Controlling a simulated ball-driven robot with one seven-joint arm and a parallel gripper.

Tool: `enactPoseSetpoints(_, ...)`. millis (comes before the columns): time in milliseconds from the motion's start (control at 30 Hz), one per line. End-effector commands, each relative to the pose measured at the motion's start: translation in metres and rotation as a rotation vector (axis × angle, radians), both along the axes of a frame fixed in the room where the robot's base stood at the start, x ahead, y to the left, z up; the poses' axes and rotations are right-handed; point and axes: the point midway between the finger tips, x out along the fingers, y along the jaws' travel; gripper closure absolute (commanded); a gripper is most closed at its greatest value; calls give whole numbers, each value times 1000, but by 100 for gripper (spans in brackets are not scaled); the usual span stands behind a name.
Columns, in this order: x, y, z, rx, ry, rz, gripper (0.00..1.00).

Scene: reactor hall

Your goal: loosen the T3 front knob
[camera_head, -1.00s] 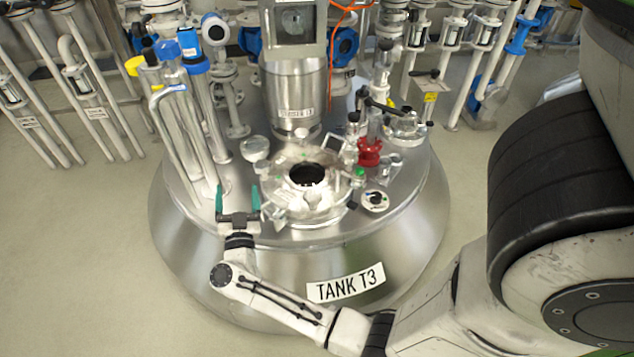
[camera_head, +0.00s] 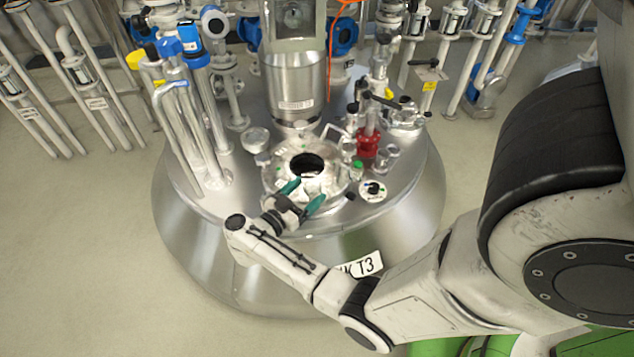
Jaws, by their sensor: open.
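Tank T3 (camera_head: 190,255) is a large domed steel vessel in the middle of the view. Its round manhole (camera_head: 307,165) on top has a dark opening ringed by a steel flange with clamp parts. My gripper (camera_head: 303,193) is open, with its two green fingertips apart at the front edge of the manhole flange. The front knob cannot be made out clearly; my gripper and wrist cover that part of the flange. I cannot tell whether a finger touches anything. My forearm partly hides the tank's label (camera_head: 363,264).
A steel cylinder (camera_head: 295,90) stands behind the manhole. Upright pipes (camera_head: 195,120) rise at the left of the lid. A red valve (camera_head: 368,142) and a round dial fitting (camera_head: 373,190) are right of the opening. The floor at left is clear.

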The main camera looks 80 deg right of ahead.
Motion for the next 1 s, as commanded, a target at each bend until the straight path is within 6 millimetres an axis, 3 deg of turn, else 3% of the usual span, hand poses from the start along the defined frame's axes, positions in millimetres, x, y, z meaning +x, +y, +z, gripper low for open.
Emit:
enactPoseSetpoints(300,-19,-39,-1,0,-1,0,20)
enactPoseSetpoints(700,-22,-45,0,0,-1,2,20)
enactPoseSetpoints(1000,-21,-44,0,0,-1,2,49)
